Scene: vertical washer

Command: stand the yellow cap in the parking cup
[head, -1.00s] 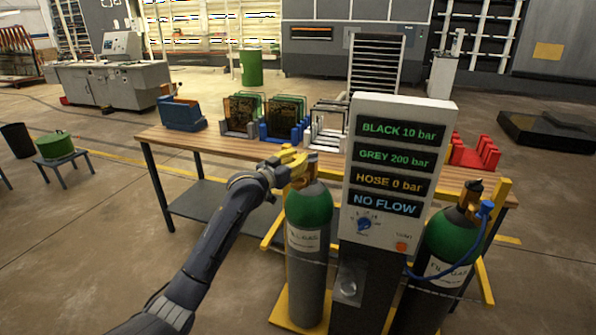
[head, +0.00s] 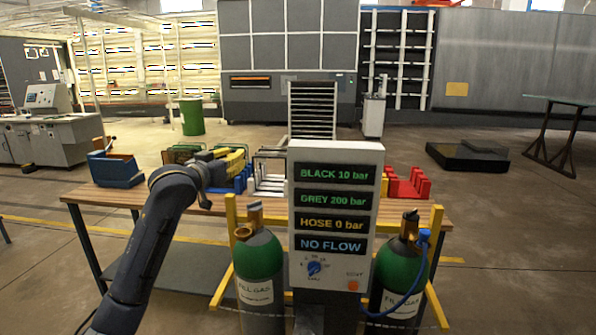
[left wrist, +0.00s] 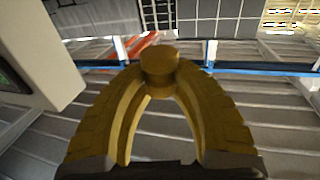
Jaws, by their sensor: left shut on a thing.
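My left gripper (head: 238,160) is held in the air above and left of the left green cylinder (head: 259,262). In the left wrist view its yellow fingers are shut on the yellow cap (left wrist: 159,60), a short round piece between the fingertips. In the head view the cap cannot be told apart from the yellow fingers. The left cylinder's valve (head: 255,213) stands bare. A small brownish round piece (head: 243,232) sits beside the valve, at the yellow frame; I cannot tell whether it is the parking cup. My right gripper is not in view.
The grey panel (head: 335,160) reads HOSE 0 bar and NO FLOW and stands between the cylinders. The right green cylinder (head: 400,272) has a blue hose. Yellow frame posts (head: 231,215) rise nearby. The wooden bench (head: 130,197) behind holds racks and a blue bin (head: 115,170).

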